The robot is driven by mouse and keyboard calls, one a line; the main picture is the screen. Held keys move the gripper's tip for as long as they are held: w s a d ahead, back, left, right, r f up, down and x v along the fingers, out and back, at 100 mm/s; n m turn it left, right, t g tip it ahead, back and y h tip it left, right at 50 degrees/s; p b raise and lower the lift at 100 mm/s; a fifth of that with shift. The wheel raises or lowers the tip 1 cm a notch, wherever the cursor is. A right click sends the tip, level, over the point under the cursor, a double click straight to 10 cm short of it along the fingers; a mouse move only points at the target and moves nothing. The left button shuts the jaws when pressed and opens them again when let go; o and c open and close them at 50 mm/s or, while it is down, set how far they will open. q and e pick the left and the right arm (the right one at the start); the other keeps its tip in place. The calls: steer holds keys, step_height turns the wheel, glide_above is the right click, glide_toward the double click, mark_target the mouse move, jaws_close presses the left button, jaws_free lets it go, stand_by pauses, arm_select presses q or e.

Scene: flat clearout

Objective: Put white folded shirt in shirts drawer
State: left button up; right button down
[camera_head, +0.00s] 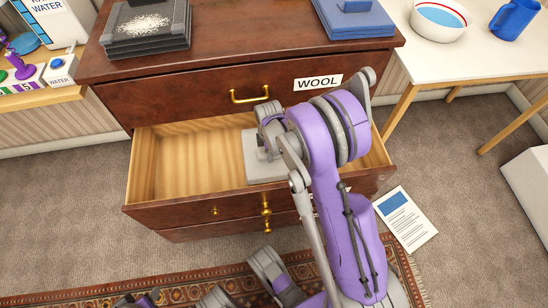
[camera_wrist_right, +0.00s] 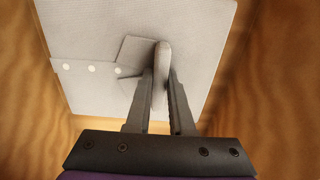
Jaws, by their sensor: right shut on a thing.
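The white folded shirt (camera_head: 256,170) is inside the open wooden drawer (camera_head: 190,165), towards its right half. In the right wrist view the shirt (camera_wrist_right: 95,35) shows its collar and several buttons, with wood on both sides. My right gripper (camera_head: 264,146) reaches down into the drawer. Its fingers (camera_wrist_right: 160,85) are shut on the shirt near the collar. I cannot tell whether the shirt touches the drawer floor. My right arm hides most of the drawer's right side and front label.
A closed drawer labelled WOOL (camera_head: 318,83) is above. Dark stacked items (camera_head: 148,40) and a blue folded item (camera_head: 345,22) lie on the dresser top. A white table (camera_head: 480,62) with a bowl (camera_head: 438,22) stands right. The drawer's left half is empty.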

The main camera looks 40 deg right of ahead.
mark_target(275, 158)
steer(key=shift+s+d, duration=0.25)
steer(key=shift+d, duration=0.35)
steer(key=shift+d+f+b, duration=0.2)
steer(key=shift+f+b, duration=0.65)
steer(key=shift+f, duration=0.9)
steer(key=shift+s, duration=0.1)
steer(key=c, duration=0.8)
jaws_free()
steer(key=shift+f, duration=0.15)
